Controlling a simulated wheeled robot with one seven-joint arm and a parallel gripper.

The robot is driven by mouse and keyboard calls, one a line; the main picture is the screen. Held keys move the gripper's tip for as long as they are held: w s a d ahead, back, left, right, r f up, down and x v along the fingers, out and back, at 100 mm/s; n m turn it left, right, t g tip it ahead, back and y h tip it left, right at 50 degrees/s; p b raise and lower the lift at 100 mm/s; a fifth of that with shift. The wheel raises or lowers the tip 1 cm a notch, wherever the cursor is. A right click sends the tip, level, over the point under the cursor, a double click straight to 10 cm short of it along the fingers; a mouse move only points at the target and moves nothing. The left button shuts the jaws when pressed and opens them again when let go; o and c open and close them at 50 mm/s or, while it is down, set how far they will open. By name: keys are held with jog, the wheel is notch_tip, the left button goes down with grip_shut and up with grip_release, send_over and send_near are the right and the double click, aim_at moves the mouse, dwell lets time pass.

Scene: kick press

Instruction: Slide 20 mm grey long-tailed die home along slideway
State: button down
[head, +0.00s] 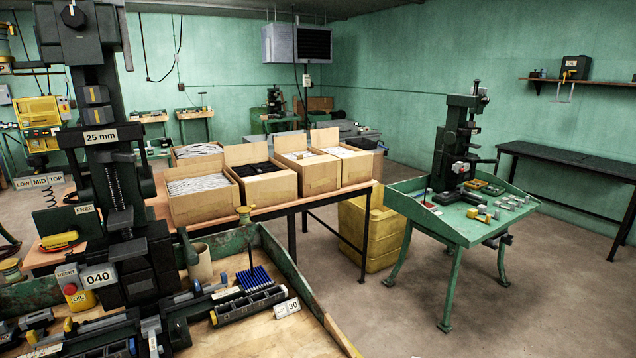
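My gripper is not in view. A dark press (125,215) fills the left of the head view, with a "25 mm" plate (101,137) on its column and a "040" plate (99,277) low on its front. Grey metal blocks (37,319) lie at its foot at lower left, some with yellow parts. I cannot tell which of them, if any, is the 20 mm grey long-tailed die. No slideway can be made out clearly. A second, smaller press (455,150) stands on a green table (455,228) at right, with several small grey and yellow pieces (485,214) in front of it.
Beside the near press, a wooden bench top (285,335) carries a dark rack (250,304) with blue pins and a "30" tag (287,308). Open cardboard boxes (265,185) stand on a table behind. Yellow crates (370,232) are beneath. The floor (400,325) at lower right is clear.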

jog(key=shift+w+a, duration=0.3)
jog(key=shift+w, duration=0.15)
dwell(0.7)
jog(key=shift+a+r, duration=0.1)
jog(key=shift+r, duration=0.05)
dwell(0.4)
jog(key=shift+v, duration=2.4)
